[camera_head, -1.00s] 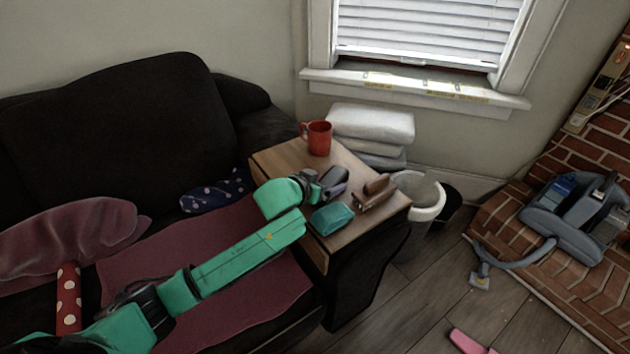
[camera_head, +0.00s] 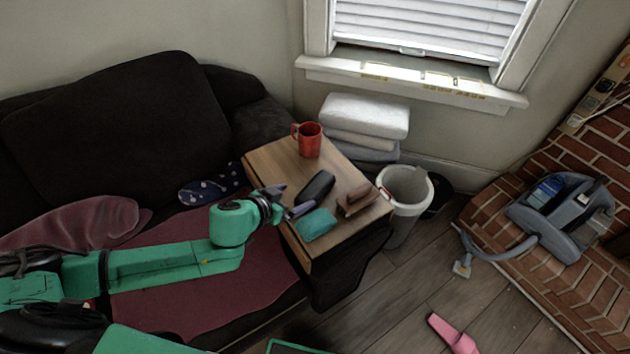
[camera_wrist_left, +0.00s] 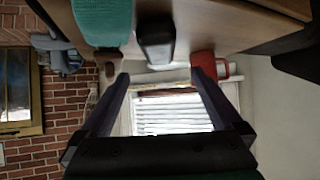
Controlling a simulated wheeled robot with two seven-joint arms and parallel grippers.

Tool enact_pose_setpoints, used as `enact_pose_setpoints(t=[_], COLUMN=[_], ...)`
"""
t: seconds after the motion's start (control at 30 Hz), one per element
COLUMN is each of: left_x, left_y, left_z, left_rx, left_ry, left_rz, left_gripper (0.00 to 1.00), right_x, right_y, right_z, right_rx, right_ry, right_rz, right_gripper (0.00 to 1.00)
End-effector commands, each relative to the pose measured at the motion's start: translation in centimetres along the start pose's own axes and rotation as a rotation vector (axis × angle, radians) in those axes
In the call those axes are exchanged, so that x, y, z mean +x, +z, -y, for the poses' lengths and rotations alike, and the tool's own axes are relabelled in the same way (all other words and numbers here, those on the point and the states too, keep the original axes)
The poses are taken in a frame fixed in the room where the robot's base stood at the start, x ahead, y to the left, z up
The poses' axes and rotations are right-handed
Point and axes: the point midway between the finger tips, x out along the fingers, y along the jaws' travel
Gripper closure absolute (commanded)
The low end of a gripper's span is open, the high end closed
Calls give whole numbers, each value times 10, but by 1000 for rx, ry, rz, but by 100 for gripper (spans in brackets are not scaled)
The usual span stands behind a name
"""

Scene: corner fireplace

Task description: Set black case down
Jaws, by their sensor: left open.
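The black case (camera_head: 315,187) lies on the wooden tabletop (camera_head: 272,160) over the sofa's arm, between the red mug and the teal case. My left gripper (camera_head: 292,201) is open and empty, just to the left of the black case and apart from it. In the left wrist view, the black case (camera_wrist_left: 155,42) shows end-on beyond the open fingers (camera_wrist_left: 160,76), with nothing between them. My right gripper is not in view.
A red mug (camera_head: 309,140), a teal case (camera_head: 317,225) and a brown object (camera_head: 355,199) share the tabletop. A white bin (camera_head: 405,186) stands to the right. A dark sofa (camera_head: 120,125) lies left, and a blue-grey caddy (camera_head: 562,215) sits on the brick hearth.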

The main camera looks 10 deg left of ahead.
Motion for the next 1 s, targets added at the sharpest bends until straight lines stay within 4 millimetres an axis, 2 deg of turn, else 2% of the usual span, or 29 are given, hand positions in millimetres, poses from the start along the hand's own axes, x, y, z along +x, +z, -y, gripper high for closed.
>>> enact_pose_setpoints(t=[0.1,0.2,0.37,0.53,0.63,0.8,0.83,0.97,1.0], left_x=[34,55,76,108,117,117,117,117,116], left_y=[-1,-1,-1,1,0,0,0,0,0], left_z=[0,0,0,-2,-1,-1,-1,-1,-1], left_rx=[-1,1,1,1,0,0,-1,-1,-1], left_ry=[-2,-1,-2,-2,-4,-3,-3,-3,-3], left_rz=[-4,-4,-3,-3,-2,-1,-1,-1,-1], left_gripper=[0,0,0,0,0,0,4,54,69], right_x=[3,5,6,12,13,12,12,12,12], right_y=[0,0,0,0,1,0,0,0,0], right_z=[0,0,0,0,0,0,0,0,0], right_rx=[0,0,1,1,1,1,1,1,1], right_ry=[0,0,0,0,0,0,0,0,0], right_rz=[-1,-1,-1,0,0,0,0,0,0], right_gripper=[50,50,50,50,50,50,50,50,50])
